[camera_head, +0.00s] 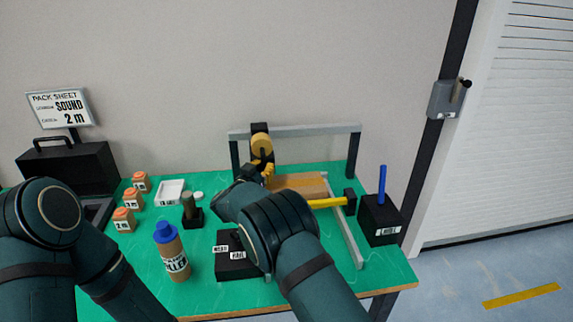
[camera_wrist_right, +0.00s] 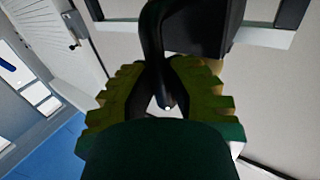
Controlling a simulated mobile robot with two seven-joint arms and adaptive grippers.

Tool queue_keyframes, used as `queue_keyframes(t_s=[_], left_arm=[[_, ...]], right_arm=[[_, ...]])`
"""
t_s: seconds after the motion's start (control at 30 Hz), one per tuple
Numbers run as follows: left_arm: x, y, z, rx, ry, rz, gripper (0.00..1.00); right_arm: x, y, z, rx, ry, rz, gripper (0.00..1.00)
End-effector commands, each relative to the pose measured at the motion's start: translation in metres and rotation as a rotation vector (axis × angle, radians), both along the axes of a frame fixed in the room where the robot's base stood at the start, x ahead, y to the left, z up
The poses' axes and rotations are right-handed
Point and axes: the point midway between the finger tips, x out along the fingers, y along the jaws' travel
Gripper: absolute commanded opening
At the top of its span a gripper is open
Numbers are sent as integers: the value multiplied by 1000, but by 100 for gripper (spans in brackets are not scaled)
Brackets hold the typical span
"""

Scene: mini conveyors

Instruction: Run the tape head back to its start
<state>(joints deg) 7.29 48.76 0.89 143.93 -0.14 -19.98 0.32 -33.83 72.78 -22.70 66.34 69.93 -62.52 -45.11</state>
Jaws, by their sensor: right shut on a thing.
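The tape head (camera_head: 261,148) is a black carriage with a tan tape roll. It hangs at the left part of the grey gantry rail (camera_head: 310,131). My right gripper (camera_head: 262,172) is at the lower part of the tape head. In the right wrist view, the yellow-green fingers of my right gripper (camera_wrist_right: 165,88) are shut on a black handle (camera_wrist_right: 155,45) of the tape head. A brown carton (camera_head: 300,184) lies under the gantry, partly hidden by my right arm. My left arm shows at the left, but its gripper is out of view.
A yellow bar (camera_head: 327,202) lies beside the carton. A black box (camera_head: 380,220) with a blue rod stands right. A blue-capped bottle (camera_head: 170,250) and a labelled black box (camera_head: 228,268) are near the front. Small orange-topped jars (camera_head: 124,220) and a white tray (camera_head: 170,192) are left.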

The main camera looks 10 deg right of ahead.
Motion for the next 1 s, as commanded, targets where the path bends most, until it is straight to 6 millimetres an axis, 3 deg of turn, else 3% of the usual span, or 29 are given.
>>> queue_keyframes(t_s=[0.23, 0.67, 0.7, 0.77, 1.0], left_arm=[[0, 0, 1, 0, 1, 0, 46], [0, 0, 1, 0, 1, 0, 46], [0, 0, 1, 0, 1, 0, 46], [0, 0, 1, 0, 1, 0, 46], [0, 0, 1, 0, 1, 0, 46]], right_arm=[[-1, 27, 0, 1, -1, 2, 0], [-1, 31, 0, -1, 0, 2, 0], [-1, 31, 0, -1, 0, 2, 21], [-1, 31, 0, -1, -1, 1, 42], [-1, 31, 0, -1, -1, 1, 46]])
